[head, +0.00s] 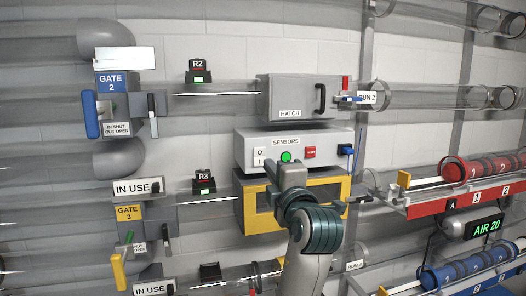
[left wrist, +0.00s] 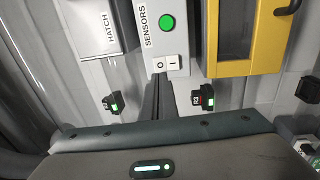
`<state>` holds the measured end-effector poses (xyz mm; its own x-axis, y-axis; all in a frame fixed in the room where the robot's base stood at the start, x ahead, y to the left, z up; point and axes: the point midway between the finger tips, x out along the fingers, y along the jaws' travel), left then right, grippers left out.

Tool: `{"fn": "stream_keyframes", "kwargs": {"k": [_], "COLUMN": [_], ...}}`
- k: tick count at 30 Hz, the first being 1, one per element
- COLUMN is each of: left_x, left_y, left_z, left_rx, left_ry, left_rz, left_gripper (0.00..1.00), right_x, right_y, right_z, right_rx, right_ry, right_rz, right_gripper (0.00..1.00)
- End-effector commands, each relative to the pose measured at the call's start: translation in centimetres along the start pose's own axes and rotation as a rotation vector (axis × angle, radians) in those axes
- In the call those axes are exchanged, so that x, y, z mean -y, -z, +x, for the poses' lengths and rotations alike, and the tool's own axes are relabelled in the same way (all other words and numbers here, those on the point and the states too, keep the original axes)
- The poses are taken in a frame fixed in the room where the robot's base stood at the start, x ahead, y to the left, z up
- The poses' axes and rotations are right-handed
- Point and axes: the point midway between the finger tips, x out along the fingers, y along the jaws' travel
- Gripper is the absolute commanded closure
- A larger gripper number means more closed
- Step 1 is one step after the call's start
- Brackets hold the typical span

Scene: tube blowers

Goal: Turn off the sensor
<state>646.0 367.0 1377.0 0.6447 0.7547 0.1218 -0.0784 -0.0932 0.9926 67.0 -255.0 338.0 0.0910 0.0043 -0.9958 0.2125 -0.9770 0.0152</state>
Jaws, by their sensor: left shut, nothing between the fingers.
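The sensor box, a light grey panel labelled SENSORS (head: 327,140), is at the centre of the head view. Its white rocker switch (head: 259,155), marked O and I, is at its left end and also shows in the left wrist view (left wrist: 166,63). A green lamp (head: 286,156) beside it is lit; it also shows in the wrist view (left wrist: 167,23). My left gripper (head: 270,165) is just in front of the panel. In the wrist view its fingers (left wrist: 159,78) are shut and empty, with tips at the switch's lower edge; I cannot tell whether they touch. My right gripper is not in view.
A red button (head: 309,153) and a blue plug (head: 345,149) are on the same panel. The hatch box (head: 290,98) is above, and a yellow-framed box (head: 253,215) is below, partly behind my arm. Clear tubes and gate levers lie left; racks with canisters stand right.

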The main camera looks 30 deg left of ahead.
Motion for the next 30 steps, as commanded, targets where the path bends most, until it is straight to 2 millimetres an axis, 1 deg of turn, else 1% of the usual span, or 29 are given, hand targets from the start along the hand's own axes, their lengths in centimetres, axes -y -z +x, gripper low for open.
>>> {"fn": "stream_keyframes", "kwargs": {"k": [1, 6, 12, 19, 30], "left_x": [-0.4, -0.5, -0.3, 0.0, 0.1], "left_y": [0.1, 0.1, 0.1, 0.0, 0.0], "left_z": [0.9, 3.6, 5.7, 6.8, 6.9], "left_rx": [-0.004, -0.003, -0.002, -0.001, -0.001], "left_ry": [0.0, -0.001, -0.001, 0.001, 0.001], "left_rz": [0.005, 0.005, 0.004, 0.001, 0.0], "left_gripper": [1.0, 1.0, 1.0, 1.0, 1.0], "right_x": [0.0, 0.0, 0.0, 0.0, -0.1], "right_y": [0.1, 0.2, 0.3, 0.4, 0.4], "right_z": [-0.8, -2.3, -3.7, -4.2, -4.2], "right_rx": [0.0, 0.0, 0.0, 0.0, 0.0], "right_ry": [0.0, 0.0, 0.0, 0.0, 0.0], "right_rz": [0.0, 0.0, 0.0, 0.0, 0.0], "right_gripper": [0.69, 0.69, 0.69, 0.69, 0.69]}}
